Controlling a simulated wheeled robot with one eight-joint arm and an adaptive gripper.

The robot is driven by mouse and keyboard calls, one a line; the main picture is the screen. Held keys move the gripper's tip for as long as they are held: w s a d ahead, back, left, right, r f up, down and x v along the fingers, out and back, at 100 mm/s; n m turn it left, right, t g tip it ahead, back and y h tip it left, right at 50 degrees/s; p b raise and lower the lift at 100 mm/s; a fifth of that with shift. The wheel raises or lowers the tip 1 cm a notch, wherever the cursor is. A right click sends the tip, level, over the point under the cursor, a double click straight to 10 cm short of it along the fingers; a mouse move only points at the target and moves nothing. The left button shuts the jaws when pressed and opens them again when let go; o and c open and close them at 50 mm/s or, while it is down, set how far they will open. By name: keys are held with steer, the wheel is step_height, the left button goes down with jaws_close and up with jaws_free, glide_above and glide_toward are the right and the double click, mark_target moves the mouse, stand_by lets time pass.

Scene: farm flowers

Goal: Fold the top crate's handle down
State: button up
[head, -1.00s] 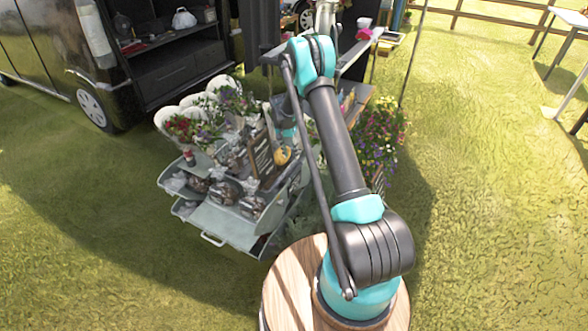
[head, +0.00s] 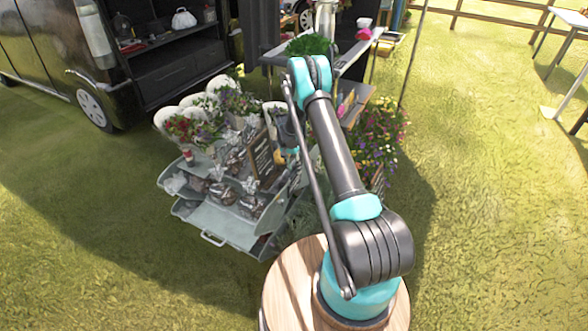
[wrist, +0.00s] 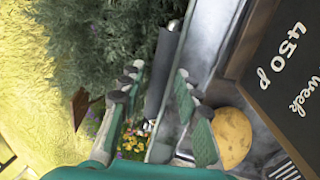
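The handle (wrist: 164,72) is a dark grip on a metal bar, standing beside the grey metal wall of the top crate (wrist: 213,38) in the wrist view. My gripper (wrist: 156,84) is open, with its green-and-grey fingers on either side of the handle. I cannot tell whether either finger touches it. In the head view the grey tiered crates (head: 226,226) stand left of my arm. There the handle is not clearly visible, and my gripper end is partly hidden among the display items.
A chalkboard sign (wrist: 286,65) and a round yellow item (wrist: 232,138) lie close right of my fingers. Leafy plants (wrist: 95,40) are at the left. In the head view, a black van (head: 60,50) stands at the left; open grass lies in front and right.

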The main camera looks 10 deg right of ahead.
jaws_close()
steer(key=shift+s+d, duration=0.1)
steer(key=shift+s+d+f+t+y, duration=0.2)
steer(key=shift+s+d+t+y, duration=0.25)
steer(key=shift+t+y, duration=0.45)
steer(key=shift+s+d+f+t+y, duration=0.2)
steer(key=shift+d+t+y, duration=0.35)
steer(key=shift+y, duration=0.6)
steer(key=shift+s+d+f+t+y, duration=0.15)
steer(key=shift+s+d+t+y, duration=0.3)
steer(key=shift+t+y, duration=0.45)
steer(key=shift+d+y, duration=0.1)
steer(key=shift+y, duration=0.15)
steer(key=shift+o, duration=1.4)
jaws_free()
